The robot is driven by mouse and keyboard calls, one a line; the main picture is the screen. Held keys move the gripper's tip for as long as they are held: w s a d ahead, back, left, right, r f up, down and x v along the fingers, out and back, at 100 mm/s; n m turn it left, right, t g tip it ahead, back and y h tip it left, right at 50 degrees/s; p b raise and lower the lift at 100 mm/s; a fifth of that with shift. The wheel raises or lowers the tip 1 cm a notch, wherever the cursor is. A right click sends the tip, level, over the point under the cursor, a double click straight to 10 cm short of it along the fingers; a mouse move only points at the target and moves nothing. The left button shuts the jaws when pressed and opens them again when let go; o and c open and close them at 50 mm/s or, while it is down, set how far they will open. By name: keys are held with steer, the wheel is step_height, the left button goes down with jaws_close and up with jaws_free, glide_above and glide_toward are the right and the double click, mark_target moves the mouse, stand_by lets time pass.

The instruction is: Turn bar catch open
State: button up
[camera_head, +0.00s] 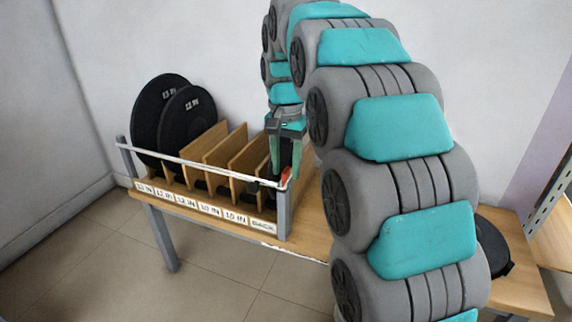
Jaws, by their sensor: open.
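The bar (200,164) is a thin pale rail running across the front of the wooden rack, from a grey post at the left to a grey post (284,214) at the right. A small red-orange catch (286,176) shows at the bar's right end, by the top of that post. My gripper (284,168) points down with its fingers apart, right at or just above the catch. It partly covers the catch, and I cannot tell whether they touch. The bar lies across the front of the rack at this moment.
Two black round pads (160,120) stand in the rack's left slots, between upright wooden dividers (216,150). Labels line the front edge. Another black disc (493,248) lies on the bench at right, partly behind my arm. The floor (215,275) in front is clear.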

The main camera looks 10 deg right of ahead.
jaws_close()
stand_by(0.3)
steer(key=shift+n, duration=0.4)
steer(key=n+p, duration=0.1)
steer(key=n, duration=0.2)
steer(key=shift+r, duration=0.15)
steer(key=n+p, duration=0.1)
steer(key=n, duration=0.3)
steer(key=shift+d+n+p, duration=0.1)
steer(key=shift+n+p, duration=0.2)
steer(key=shift+p, duration=0.05)
steer(key=n+p, duration=0.1)
steer(key=n, duration=0.4)
steer(key=shift+d+p, duration=0.1)
steer(key=shift+p, duration=0.3)
steer(key=shift+w+n+p, duration=0.1)
steer(key=shift+n+p, duration=0.55)
steer(key=shift+n, duration=1.15)
